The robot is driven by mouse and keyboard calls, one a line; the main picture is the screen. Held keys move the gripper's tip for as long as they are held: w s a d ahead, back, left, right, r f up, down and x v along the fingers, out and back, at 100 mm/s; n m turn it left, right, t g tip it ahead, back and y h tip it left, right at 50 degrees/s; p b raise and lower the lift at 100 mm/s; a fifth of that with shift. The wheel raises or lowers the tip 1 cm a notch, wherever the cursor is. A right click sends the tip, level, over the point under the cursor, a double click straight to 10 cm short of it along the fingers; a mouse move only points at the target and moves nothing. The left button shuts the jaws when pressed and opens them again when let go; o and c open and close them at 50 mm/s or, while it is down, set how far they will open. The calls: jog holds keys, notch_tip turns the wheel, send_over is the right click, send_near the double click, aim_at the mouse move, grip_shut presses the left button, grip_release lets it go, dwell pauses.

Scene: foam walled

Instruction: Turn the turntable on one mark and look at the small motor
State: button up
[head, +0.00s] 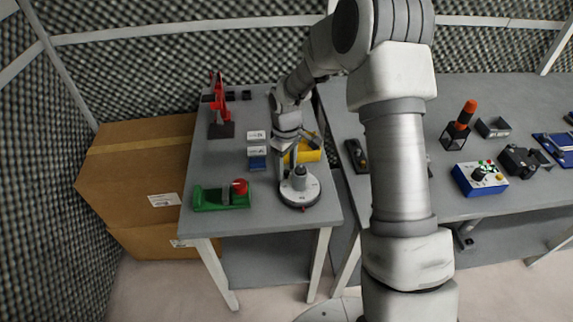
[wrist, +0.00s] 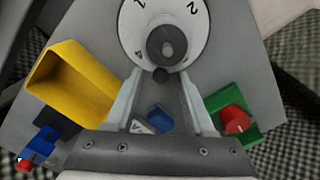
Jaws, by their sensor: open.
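The turntable (head: 313,192) is a pale round disc on a dark base near the front right of the left bench. In the wrist view its white face (wrist: 198,38) shows the marks 1, 2 and part of another. The grey, round small motor (head: 299,179) stands at its middle and shows from above in the wrist view (wrist: 168,45). My gripper (wrist: 162,76) is open at the turntable's near edge in the wrist view. A small dark knob (wrist: 160,75) lies between the fingertips; I cannot tell whether they touch it.
A yellow bin (head: 309,155), small boxes (head: 257,151) and a green fixture with a red knob (head: 212,199) stand close around the turntable. A red stand (head: 220,115) is farther back. Cardboard boxes (head: 135,180) adjoin the bench. A second bench (head: 470,95) stands right.

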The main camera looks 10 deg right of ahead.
notch_tip(320, 180, up, 18)
jog(key=p, duration=0.1)
jog(key=shift+f, duration=0.25)
dwell(0.4)
jog(key=s+d+r+m+t, duration=0.3)
jog(key=s+d+r+m, duration=0.1)
jog(key=s+r, duration=0.75)
jog(key=s+d+m+t, duration=0.1)
jog(key=s+m, duration=0.1)
jog(key=s, duration=0.5)
jog(key=s+d+m+t, duration=0.1)
jog(key=s+d+m, duration=0.1)
jog(key=s, duration=0.6)
jog(key=shift+s+d+m+t, duration=0.2)
jog(key=shift+d+m+t, duration=0.1)
jog(key=shift+m, duration=0.2)
jog(key=shift+r, duration=0.15)
